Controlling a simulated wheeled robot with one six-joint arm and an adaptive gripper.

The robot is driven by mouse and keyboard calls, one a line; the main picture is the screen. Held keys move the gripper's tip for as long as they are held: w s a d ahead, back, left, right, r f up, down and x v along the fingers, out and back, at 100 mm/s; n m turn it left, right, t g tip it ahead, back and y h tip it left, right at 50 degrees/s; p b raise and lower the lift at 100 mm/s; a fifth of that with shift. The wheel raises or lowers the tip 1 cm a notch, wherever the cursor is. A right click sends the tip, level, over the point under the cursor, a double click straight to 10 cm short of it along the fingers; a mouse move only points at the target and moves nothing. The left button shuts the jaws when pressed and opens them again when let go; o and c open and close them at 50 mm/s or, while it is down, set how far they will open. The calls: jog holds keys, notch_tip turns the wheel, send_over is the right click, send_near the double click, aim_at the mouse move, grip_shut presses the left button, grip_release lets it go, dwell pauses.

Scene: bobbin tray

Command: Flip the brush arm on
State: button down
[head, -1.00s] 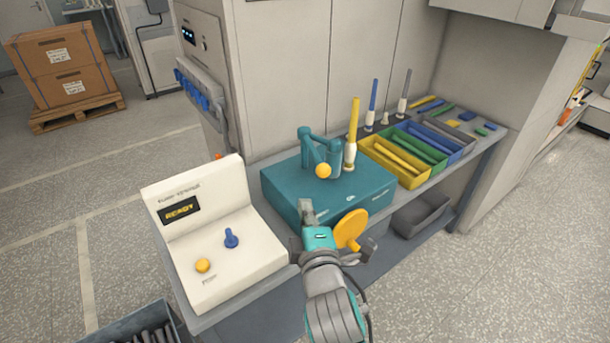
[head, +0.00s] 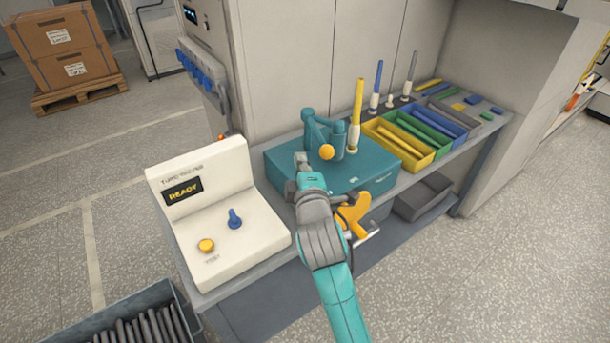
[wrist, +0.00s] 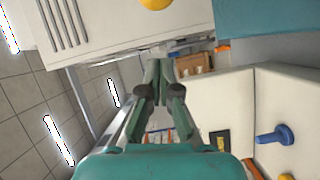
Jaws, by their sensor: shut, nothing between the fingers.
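The brush arm (head: 314,131) is a teal bent lever with a yellow ball knob (head: 327,152), mounted on top of a teal box (head: 372,175). Its knob end leans down toward the front of the box. My gripper (head: 301,158) is shut and empty, at the left part of the box and left of the knob. In the wrist view my fingertips (wrist: 160,68) meet. The yellow ball (wrist: 155,3) shows at the top edge there, apart from the fingers. My wrist hides part of the box front.
A white console (head: 215,220) with a READY display, blue lever (head: 235,218) and yellow button (head: 206,246) stands at left. A yellow spindle (head: 357,110) stands right of the brush arm. A yellow wheel (head: 352,212) is on the box front. Colored bins (head: 400,150) lie at right.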

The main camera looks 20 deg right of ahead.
jog(key=shift+w+d+f, duration=0.15)
jog(key=shift+d, duration=0.5)
jog(key=shift+w+d+f, duration=0.15)
jog(key=shift+w+d, duration=0.05)
jog(key=shift+d, duration=0.5)
jog(key=shift+w+d+f, duration=0.15)
jog(key=shift+d, duration=0.5)
jog(key=shift+d, duration=0.1)
